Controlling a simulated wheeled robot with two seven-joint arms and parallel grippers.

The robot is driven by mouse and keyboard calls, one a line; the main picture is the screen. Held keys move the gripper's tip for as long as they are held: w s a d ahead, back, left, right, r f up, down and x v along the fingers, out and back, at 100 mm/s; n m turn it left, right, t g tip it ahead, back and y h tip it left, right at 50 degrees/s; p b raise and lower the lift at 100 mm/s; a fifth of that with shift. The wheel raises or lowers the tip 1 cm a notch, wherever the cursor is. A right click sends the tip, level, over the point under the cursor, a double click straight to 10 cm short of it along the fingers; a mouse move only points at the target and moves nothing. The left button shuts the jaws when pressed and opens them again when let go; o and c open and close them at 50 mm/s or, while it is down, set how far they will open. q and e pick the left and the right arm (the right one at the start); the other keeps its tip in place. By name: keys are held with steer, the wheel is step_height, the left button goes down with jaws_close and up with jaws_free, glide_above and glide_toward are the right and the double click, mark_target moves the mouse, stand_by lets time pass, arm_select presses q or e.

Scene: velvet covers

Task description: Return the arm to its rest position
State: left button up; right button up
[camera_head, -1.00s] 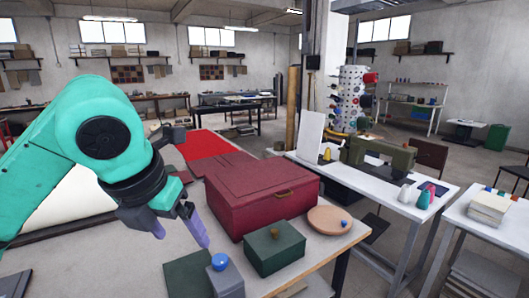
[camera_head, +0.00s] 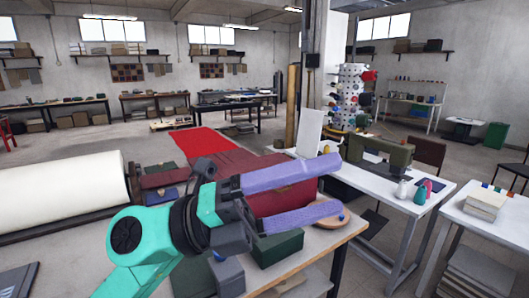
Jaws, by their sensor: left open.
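My left arm comes up from the bottom left in the head view. Its gripper (camera_head: 340,184) has two purple fingers spread apart with nothing between them, so it is open. The gripper is in front of a large dark red box (camera_head: 282,200) and hides much of it. A green box (camera_head: 277,249) stands below the lower finger, partly covered. A round wooden lid (camera_head: 342,222) lies at the fingertip's right, partly hidden. My right gripper is not in view.
A grey box (camera_head: 229,277) stands at the table's front, beside my arm. A white fabric roll (camera_head: 62,192) lies at the left. A white table with a green sewing machine (camera_head: 382,152) is at the right. A red cloth (camera_head: 202,142) lies behind.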

arm_select(q)
steer(key=w+a+f+n+t+y, duration=0.3)
steer(key=w+a+n+t+y, duration=0.4)
steer(key=n+t, duration=0.55)
steer(key=w+a+f+n+t+y, duration=0.2)
steer(key=w+a+n+t+y, duration=0.5)
steer(key=n, duration=0.8)
steer(key=w+a+f+n+g+y, duration=0.15)
steer(key=a+f+n+y, duration=0.35)
steer(key=f, duration=0.6)
steer(key=w+a+f+n+g+y, duration=0.1)
steer(key=a+f+n+g+y, duration=0.2)
steer(key=a+f, duration=0.55)
steer(key=s+a+f+n+g, duration=0.1)
steer(key=s+f+n+g, duration=0.2)
steer(key=s+f+g, duration=1.35)
steer(key=s+f+t+b, duration=0.2)
steer(key=s+f+b, duration=0.1)
steer(key=f, duration=1.5)
steer(key=s+f+t+b, duration=0.1)
steer(key=s+f+b, duration=0.2)
steer(key=f, duration=1.5)
steer(key=s+a+f+b, duration=0.3)
steer(key=s+f+b, duration=0.1)
steer(key=s+f, duration=1.3)
step_height(320, 180, down, 2)
steer(key=shift+s+f+m+g+h, duration=0.1)
steer(key=shift+s+m+g+h, duration=0.15)
steer(key=shift+m+g, duration=0.2)
